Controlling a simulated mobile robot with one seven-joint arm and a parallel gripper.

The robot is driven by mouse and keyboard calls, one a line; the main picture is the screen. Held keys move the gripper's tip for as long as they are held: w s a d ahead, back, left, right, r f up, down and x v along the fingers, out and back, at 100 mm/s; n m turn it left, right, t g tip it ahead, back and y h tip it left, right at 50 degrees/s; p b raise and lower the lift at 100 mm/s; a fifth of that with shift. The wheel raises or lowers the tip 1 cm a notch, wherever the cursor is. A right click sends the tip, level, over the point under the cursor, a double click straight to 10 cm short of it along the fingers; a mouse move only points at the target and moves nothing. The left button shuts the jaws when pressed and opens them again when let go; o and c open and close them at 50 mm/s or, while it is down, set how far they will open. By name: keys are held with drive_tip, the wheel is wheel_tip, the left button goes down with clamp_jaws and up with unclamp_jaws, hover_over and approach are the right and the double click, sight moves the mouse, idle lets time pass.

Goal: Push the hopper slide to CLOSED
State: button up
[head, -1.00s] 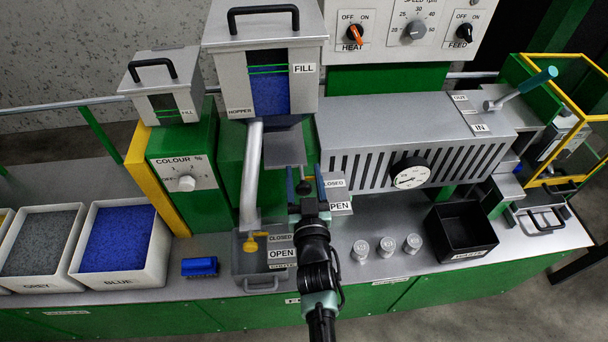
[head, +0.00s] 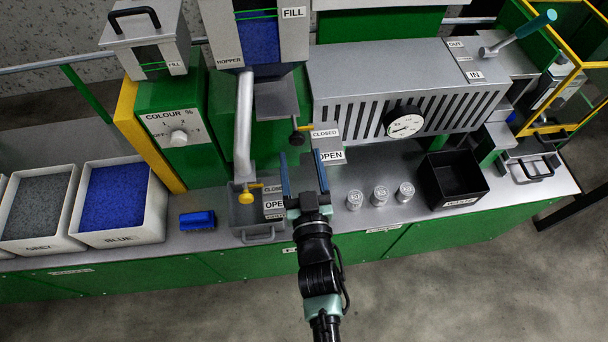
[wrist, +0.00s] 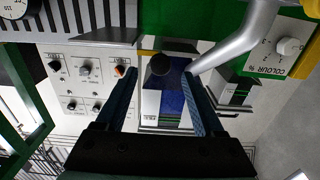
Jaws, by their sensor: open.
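The hopper (head: 222,48) stands at the upper left with blue granules in its window. Its slide, a grey plate (head: 277,100), sticks out below and carries a dark round knob (head: 297,138). A yellow pointer (head: 304,128) by the knob is level with the CLOSED label (head: 325,133), above the OPEN label (head: 331,155). My gripper (head: 303,158) is open and empty, its blue fingers just in front of the knob and apart from it. In the wrist view, the knob (wrist: 160,64) shows between the fingertips (wrist: 158,74), beyond them.
A grey pipe (head: 244,125) runs down to a tray (head: 258,229) with a yellow knob (head: 246,196) and its own CLOSED and OPEN labels. Several metal cylinders (head: 380,195) and a black bin (head: 457,178) stand to the right. A slotted grey housing (head: 410,85) is behind.

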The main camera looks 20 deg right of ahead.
drive_tip(key=shift+v, duration=1.85)
